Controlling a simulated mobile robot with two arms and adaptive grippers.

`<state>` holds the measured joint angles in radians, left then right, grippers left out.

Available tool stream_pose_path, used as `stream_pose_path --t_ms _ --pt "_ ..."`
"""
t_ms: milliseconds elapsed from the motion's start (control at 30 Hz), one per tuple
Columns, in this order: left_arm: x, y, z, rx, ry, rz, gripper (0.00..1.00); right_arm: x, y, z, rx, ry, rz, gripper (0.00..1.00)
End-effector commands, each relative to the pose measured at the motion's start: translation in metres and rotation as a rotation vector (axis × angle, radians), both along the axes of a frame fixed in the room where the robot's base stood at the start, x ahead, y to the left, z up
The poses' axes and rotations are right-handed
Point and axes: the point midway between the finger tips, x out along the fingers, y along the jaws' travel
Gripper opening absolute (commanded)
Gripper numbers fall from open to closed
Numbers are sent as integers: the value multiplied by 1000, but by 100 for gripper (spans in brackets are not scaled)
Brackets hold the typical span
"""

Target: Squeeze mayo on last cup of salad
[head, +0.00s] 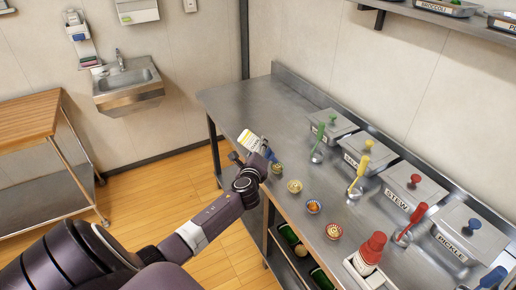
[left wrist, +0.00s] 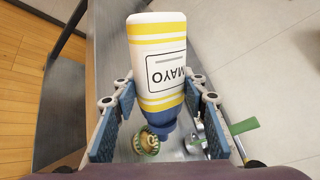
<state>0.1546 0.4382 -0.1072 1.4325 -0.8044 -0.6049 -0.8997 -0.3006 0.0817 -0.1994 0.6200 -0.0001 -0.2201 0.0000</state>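My left gripper (head: 262,153) is shut on the mayo bottle (head: 249,141), a white bottle with yellow bands and a blue cap. In the left wrist view the bottle (left wrist: 158,55) is between the two finger pads, its label inverted and its blue nozzle end pointing down. A small salad cup (left wrist: 146,142) lies just below and left of the nozzle in that view; in the head view this cup (head: 277,168) is beside the gripper. Three more cups (head: 294,186) (head: 313,206) (head: 333,231) stand in a row on the steel counter. My right gripper is out of view.
Lidded steel bins (head: 333,125) with coloured ladles line the back of the steel counter (head: 240,103). A red bottle (head: 373,247) stands in a holder at the front right. Green items sit on a shelf below the counter. A sink (head: 126,82) is at the far left.

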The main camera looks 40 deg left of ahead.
Motion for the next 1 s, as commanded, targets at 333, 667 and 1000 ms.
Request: stream_pose_path --t_ms 333,667,1000 --pt "1 0 36 1 -2 0 35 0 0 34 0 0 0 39" --pt "0 0 72 1 -2 0 35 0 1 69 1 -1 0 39" --pt "0 0 72 -8 -5 0 35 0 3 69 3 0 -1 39"
